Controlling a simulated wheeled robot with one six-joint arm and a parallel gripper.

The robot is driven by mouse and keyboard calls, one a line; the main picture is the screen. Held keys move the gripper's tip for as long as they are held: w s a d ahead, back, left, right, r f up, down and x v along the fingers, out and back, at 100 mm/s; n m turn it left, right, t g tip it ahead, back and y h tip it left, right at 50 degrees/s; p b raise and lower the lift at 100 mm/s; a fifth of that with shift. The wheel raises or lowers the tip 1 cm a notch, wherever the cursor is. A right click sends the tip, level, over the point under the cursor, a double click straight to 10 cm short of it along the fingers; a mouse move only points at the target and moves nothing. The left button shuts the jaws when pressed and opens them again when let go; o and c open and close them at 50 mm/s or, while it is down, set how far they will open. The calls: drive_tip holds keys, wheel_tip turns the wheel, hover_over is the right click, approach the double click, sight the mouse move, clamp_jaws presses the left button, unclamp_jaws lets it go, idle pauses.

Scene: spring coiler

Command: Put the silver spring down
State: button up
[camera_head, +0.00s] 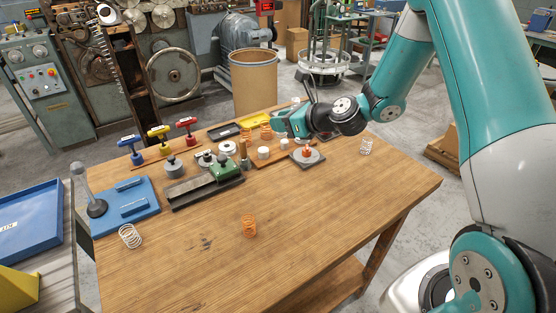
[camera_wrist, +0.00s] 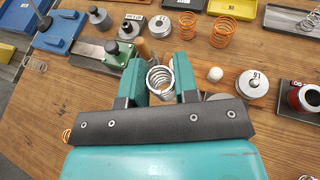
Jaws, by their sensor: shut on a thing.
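My gripper (camera_head: 276,125) is over the far part of the wooden bench, near the copper springs. In the wrist view, my gripper (camera_wrist: 160,78) is shut on a silver spring (camera_wrist: 159,77), seen nearly end-on between the fingers. I cannot make out this held spring in the head view, nor tell whether it touches the bench. Two copper springs (camera_wrist: 187,25) (camera_wrist: 223,32) stand just beyond my gripper.
A green-topped block on a dark bar (camera_head: 228,168) lies left of my gripper. A blue fixture (camera_head: 128,202) is farther left. The bench's front right is clear.

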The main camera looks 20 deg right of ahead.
wheel_tip(320, 180, down, 12)
drive_tip(key=shift+f, duration=0.25)
drive_tip(key=shift+f, duration=0.15)
drive_tip(key=o, duration=1)
